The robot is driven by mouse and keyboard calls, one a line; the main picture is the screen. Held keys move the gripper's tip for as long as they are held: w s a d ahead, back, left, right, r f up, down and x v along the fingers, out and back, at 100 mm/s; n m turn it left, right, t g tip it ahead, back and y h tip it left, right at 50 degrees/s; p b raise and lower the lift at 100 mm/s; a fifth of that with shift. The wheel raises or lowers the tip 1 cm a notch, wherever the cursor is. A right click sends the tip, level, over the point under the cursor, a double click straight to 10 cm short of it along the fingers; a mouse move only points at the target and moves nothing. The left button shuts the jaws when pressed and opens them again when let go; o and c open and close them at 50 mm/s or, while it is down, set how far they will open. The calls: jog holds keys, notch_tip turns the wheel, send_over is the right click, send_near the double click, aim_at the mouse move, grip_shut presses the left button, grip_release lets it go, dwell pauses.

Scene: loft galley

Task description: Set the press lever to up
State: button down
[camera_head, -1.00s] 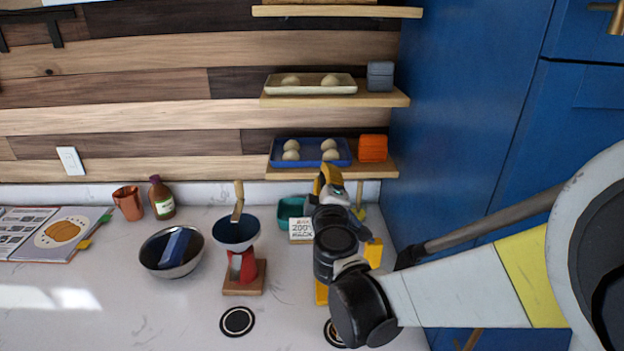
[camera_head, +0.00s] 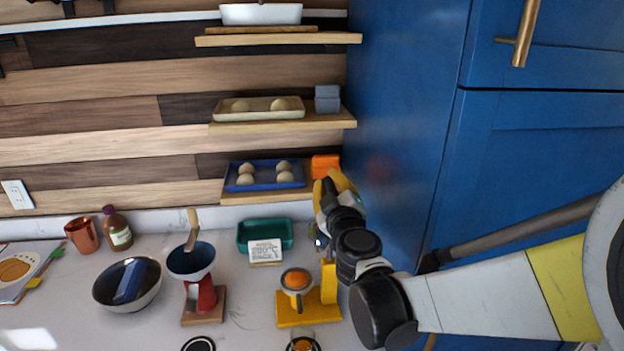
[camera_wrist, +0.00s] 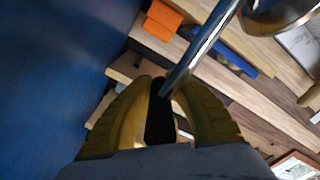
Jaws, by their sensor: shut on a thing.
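The yellow press (camera_head: 328,283) stands on the counter in the head view, with a yellow base and upright and an orange mass in its round cup (camera_head: 297,280). My gripper (camera_head: 338,186) is above and behind the upright, in front of the lower shelf's right end. In the wrist view my gripper's yellow fingers (camera_wrist: 161,105) are shut on the dark grip of the press lever (camera_wrist: 200,50). Its metal rod runs up and right towards a round metal part. In the head view my gripper and arm hide most of the lever, so its angle is hard to tell.
The blue cabinet (camera_head: 410,130) stands close on the right. Shelves above hold a blue tray (camera_head: 262,187) of dough balls and an orange box (camera_head: 325,163). A red-based funnel stand (camera_head: 203,297), bowl (camera_head: 105,290), green tray (camera_head: 278,226) and white card (camera_head: 265,252) are left of the press.

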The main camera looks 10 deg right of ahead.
jog(key=shift+d, duration=0.1)
dwell(0.3)
jog(key=c, duration=1.3)
grip_release()
jog(key=shift+o, duration=0.2)
jog(key=s, duration=1.2)
jog(key=shift+a, duration=0.2)
jog(key=shift+f, duration=0.1)
